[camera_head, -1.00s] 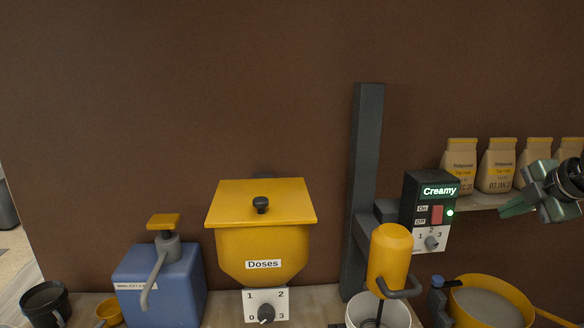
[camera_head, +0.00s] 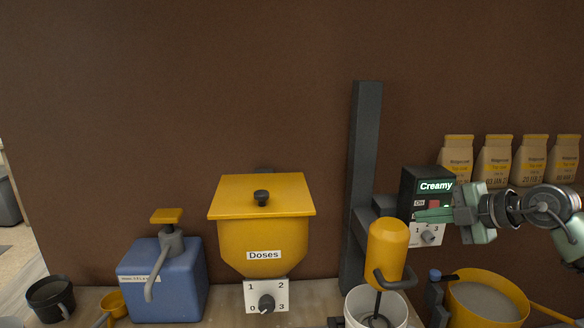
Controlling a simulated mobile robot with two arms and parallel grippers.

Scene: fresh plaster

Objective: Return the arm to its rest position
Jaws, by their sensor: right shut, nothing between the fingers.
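My right gripper (camera_head: 425,214) comes in from the right. Its green fingers are shut and empty, pointing left in front of the mixer's control box (camera_head: 409,190). They cover part of the box's switch area; whether they touch it I cannot tell. The box display (camera_head: 436,186) reads "Creamy", and a dial (camera_head: 428,237) with numbers shows just below the fingers. My right arm (camera_head: 545,208) stretches off to the right edge, in front of the shelf. My left gripper is not in view.
The yellow mixer (camera_head: 387,252) stands over a white bucket (camera_head: 398,309) on a dark column (camera_head: 362,150). A yellow tub (camera_head: 527,303) of grey material is at right. Several paper bags (camera_head: 495,160) line the shelf. A yellow hopper (camera_head: 262,228) and blue dispenser (camera_head: 165,284) stand left.

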